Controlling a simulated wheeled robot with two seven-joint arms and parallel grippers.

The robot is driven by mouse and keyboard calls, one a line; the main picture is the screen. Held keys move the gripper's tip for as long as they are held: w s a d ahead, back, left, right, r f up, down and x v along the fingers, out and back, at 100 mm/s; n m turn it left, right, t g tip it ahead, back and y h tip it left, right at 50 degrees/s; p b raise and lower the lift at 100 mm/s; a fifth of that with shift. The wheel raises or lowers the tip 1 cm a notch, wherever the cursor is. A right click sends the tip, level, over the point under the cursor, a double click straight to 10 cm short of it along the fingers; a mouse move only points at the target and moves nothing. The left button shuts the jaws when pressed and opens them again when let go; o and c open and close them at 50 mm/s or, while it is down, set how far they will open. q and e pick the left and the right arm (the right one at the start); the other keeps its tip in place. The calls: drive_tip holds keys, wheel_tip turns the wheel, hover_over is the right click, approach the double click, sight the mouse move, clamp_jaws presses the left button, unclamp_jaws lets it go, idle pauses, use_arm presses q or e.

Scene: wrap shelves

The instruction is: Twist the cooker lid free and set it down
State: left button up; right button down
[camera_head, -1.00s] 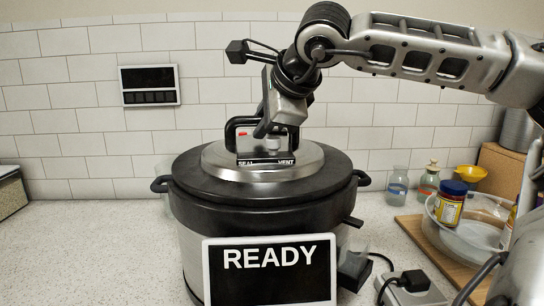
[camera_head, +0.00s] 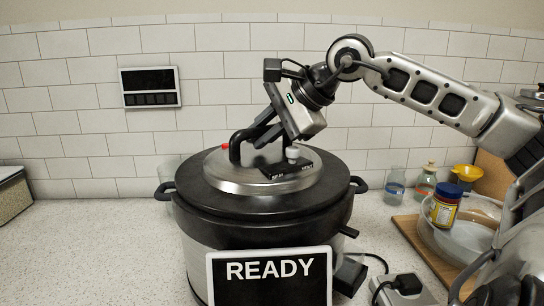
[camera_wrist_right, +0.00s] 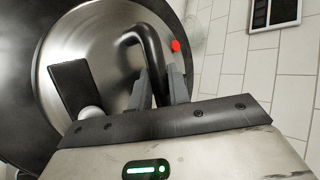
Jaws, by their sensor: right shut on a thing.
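The cooker (camera_head: 262,236) is a large pot with a black body top, steel sides and a front display reading READY. Its lid (camera_head: 225,180) has a steel centre, a black rim and a black arched handle (camera_head: 238,146). The lid sits on the cooker, its handle turned at an angle. My right gripper (camera_head: 262,138) comes from above and is shut on the handle; in the right wrist view its fingers (camera_wrist_right: 163,88) lie either side of the handle bar. A white valve knob (camera_head: 292,152) stands by the black label plate, and a red pin (camera_head: 225,147) shows at the left.
A power strip and cable lie at front right.

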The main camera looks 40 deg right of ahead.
drive_tip(key=shift+r+p, duration=2.15)
drive_tip(key=shift+r, duration=0.35)
